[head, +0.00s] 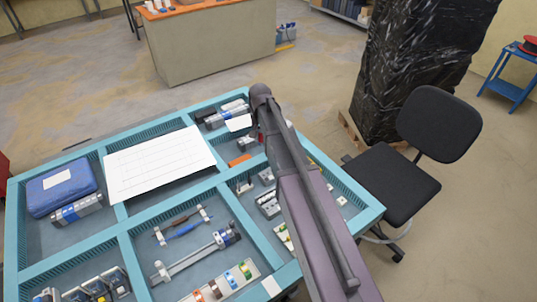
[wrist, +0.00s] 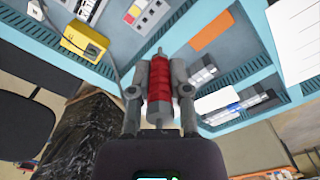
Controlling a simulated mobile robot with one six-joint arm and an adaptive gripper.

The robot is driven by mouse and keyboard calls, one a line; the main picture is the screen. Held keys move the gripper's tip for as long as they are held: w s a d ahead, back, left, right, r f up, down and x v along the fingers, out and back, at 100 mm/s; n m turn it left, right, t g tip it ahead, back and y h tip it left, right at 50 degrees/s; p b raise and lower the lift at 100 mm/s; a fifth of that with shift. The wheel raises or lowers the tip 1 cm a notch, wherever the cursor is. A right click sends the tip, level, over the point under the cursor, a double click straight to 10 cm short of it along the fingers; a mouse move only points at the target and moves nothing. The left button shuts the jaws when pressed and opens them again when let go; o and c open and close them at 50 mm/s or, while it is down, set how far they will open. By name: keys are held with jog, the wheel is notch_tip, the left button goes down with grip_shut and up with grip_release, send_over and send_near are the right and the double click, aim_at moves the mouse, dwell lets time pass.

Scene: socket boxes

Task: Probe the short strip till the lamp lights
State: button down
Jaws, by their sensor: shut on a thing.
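My gripper (wrist: 159,88) is shut on a red ribbed probe (wrist: 159,78) with a grey metal tip, in the wrist view. The tip points up the picture over the blue-grey tray floor and shows no contact with anything.
The teal divided table (head: 118,222) holds a white sheet (head: 158,164), a blue case (head: 62,188), an orange piece (head: 239,160) and several blocks and strips. A black chair (head: 437,123) and a black-wrapped stack (head: 410,60) stand close on the right.

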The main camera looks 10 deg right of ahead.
jog(key=shift+f, duration=0.15)
notch_tip(320, 180, down, 11)
jog(key=d+b, duration=0.2)
jog(key=b, duration=0.9)
jog(key=shift+w+d, duration=0.2)
jog(key=shift+w, duration=0.25)
jog(key=shift+r, duration=0.2)
jog(key=shift+f, duration=0.1)
notch_tip(320, 180, down, 6)
jog(key=b, duration=0.6)
jog(key=shift+r+p, duration=0.35)
jog(key=shift+r, duration=0.05)
jog(key=shift+f+b, duration=0.3)
jog(key=shift+f, duration=0.05)
